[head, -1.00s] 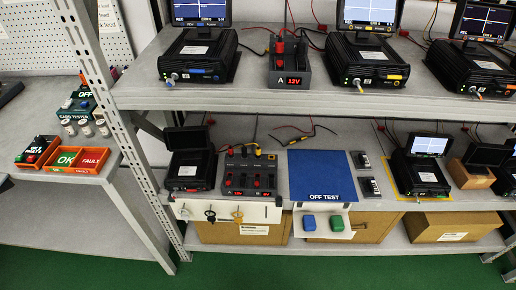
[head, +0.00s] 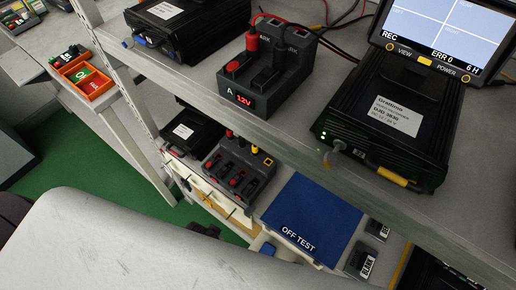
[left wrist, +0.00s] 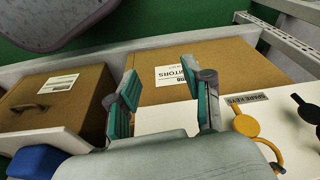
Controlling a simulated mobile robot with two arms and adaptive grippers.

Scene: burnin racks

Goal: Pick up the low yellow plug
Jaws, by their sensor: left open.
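On the lower shelf, a dark power block (head: 240,170) carries red plugs and a small yellow piece (head: 254,149) near its far right end, beside a yellow-outlined square. I cannot tell for sure that this piece is the low yellow plug. My left gripper (left wrist: 168,80) is open and empty in the left wrist view, its teal-padded fingers in front of a cardboard box (left wrist: 215,68). The power block is not visible there. A pale arm link of mine fills the lower left of the head view, and the left gripper's fingers are not clear there. My right gripper is not in view.
The upper shelf, with a 12V block (head: 265,75) and a recorder (head: 390,120) with a yellow connector, overhangs the lower one. A blue OFF TEST mat (head: 312,215) lies right of the lower block. A yellow key tag (left wrist: 246,126) hangs on a white panel (left wrist: 185,118).

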